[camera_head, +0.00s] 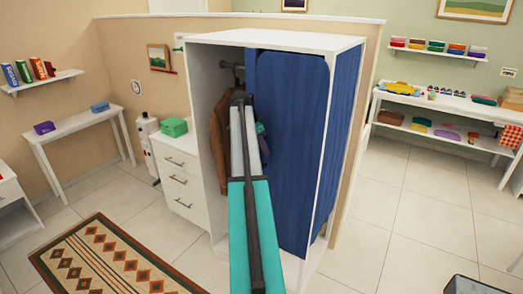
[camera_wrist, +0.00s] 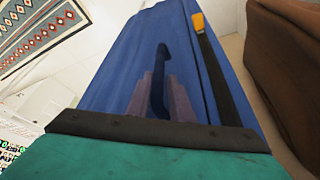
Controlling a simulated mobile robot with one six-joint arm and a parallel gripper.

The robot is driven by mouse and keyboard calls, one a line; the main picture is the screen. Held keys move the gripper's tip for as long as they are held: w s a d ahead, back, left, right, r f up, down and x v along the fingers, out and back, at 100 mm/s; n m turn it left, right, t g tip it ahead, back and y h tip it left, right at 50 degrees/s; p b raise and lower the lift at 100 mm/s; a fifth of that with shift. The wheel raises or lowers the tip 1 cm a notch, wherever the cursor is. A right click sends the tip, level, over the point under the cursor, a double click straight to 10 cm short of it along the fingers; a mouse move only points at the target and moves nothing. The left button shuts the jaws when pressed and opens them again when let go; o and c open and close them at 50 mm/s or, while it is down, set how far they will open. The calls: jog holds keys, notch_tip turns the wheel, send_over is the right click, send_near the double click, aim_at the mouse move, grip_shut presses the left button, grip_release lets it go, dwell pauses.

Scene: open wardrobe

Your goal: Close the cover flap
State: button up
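In the head view, a dark blue fabric cover flap (camera_head: 295,150) hangs over the right part of the white wardrobe's (camera_head: 285,40) front. The left part of the front is uncovered. My arm reaches into this uncovered part, beside the flap's left edge. My gripper is hidden behind my arm there, so its fingers are not clear. The wrist view shows blue fabric (camera_wrist: 115,75) close ahead, with a darker purple-blue patch on it. A narrow black strip with a yellow tip (camera_wrist: 197,22) runs along the fabric's right side; I cannot tell whether it is a finger.
Inside the wardrobe are a rail (camera_head: 231,65) and a brown garment (camera_head: 219,135), left of my arm. A white drawer unit (camera_head: 181,183) with a green box (camera_head: 173,127) stands at the wardrobe's left. A patterned rug (camera_head: 112,262) and tiled floor lie in front.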

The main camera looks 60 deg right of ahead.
jog(key=shift+a, duration=0.1)
jog(key=b+v, duration=0.4)
jog(key=v, duration=0.9)
jog(key=shift+r, duration=0.4)
jog(key=shift+w, duration=0.1)
dwell(0.4)
